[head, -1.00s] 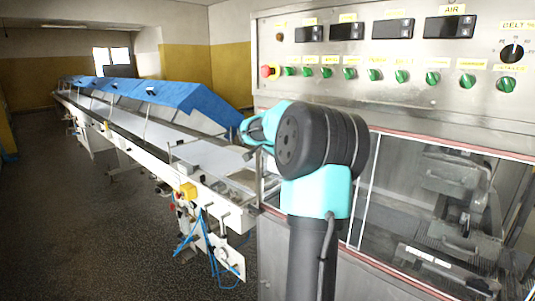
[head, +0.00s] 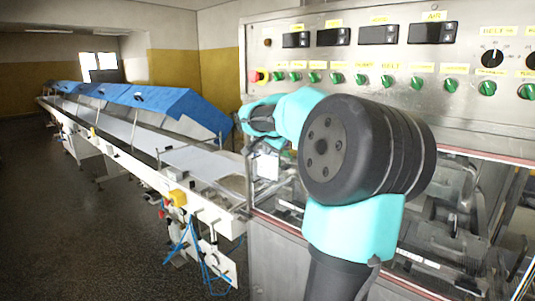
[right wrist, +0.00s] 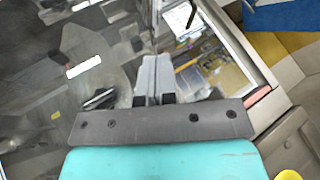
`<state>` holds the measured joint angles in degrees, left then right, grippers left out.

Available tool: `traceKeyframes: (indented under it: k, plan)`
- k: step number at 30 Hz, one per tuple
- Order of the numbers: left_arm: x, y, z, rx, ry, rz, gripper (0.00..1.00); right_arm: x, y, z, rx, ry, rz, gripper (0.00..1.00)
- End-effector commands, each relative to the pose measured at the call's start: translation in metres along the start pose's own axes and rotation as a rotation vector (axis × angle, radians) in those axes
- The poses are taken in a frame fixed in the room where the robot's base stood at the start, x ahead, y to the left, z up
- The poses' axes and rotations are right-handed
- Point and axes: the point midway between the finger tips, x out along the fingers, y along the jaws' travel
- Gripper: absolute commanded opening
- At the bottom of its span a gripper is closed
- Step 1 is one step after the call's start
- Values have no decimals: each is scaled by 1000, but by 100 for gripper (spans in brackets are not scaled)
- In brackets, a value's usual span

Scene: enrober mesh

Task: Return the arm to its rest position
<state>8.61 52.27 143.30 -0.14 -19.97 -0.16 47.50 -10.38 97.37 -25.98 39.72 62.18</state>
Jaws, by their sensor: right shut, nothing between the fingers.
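My right arm, teal and black, stands in front of the machine in the head view. Its right gripper (head: 247,116) points left, partly hidden behind the teal wrist. In the right wrist view the two grey fingers of the right gripper (right wrist: 154,62) lie together, shut, with nothing held between them. They are in front of the machine's glazed front, apart from any thing I can make out. My left gripper is in neither view.
A steel control panel (head: 352,74) with green knobs, displays and a red stop button (head: 252,76) is behind the arm. A long conveyor (head: 195,160) with blue covers (head: 165,104) runs back to the left. The dark floor (head: 80,220) at left is clear.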

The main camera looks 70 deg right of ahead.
Motion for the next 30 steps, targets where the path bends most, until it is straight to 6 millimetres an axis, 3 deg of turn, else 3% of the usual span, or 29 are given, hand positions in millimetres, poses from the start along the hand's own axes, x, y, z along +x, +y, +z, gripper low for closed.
traceKeyframes:
  k: [15,20,23,26,30]
  plan:
    - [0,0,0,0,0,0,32,-1,0,0,-1,-1,1,0]
    - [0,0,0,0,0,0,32,16,-5,14,-29,-28,-4,0]
    - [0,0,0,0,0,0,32,42,-14,37,-78,-72,-14,0]
    - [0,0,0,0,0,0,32,77,-25,73,-150,-136,-29,0]
    - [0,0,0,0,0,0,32,129,-39,137,-263,-235,-59,0]
